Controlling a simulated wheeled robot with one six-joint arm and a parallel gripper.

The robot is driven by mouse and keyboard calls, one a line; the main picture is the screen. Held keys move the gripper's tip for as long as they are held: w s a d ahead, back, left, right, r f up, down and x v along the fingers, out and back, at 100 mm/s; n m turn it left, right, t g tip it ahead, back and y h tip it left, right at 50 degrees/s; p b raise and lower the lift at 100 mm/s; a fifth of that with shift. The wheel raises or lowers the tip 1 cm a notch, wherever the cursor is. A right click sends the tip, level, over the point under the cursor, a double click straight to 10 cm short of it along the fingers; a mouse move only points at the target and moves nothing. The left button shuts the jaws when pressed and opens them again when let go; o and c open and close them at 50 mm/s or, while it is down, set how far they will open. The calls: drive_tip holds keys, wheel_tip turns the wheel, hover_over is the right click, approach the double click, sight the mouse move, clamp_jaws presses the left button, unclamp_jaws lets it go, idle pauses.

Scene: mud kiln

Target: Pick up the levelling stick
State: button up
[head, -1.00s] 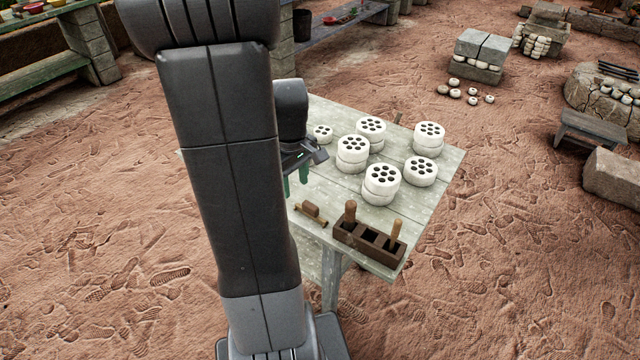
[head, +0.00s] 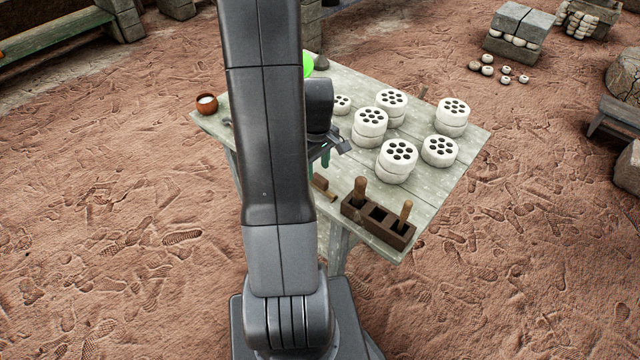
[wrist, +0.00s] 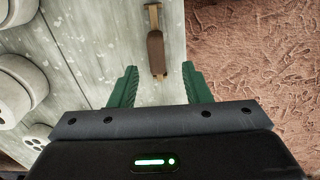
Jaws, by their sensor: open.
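The levelling stick seems to be the thin wooden bar with a darker brown grip (wrist: 156,50) lying flat near the table's edge. In the head view it lies left of the dark wooden rack, partly hidden by my arm (head: 322,187). My gripper (wrist: 159,70) has green fingers, spread apart and empty. In the wrist view the stick's near end lies between the fingertips, with gaps on both sides. My gripper (head: 330,160) appears above the table in the head view, partly hidden by my arm.
The dark rack (head: 378,220) at the front corner holds wooden-handled tools. Several white pierced discs (head: 398,154) stand farther right and back on the table (head: 450,185). A brown cup (head: 207,103) sits at the left corner. Red ground lies beyond the edge.

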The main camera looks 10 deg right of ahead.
sight(319, 176)
drive_tip(key=shift+d+f, duration=0.2)
drive_tip(key=shift+f, duration=2.15)
drive_tip(key=shift+c, duration=0.2)
drive_tip(key=c, duration=0.9)
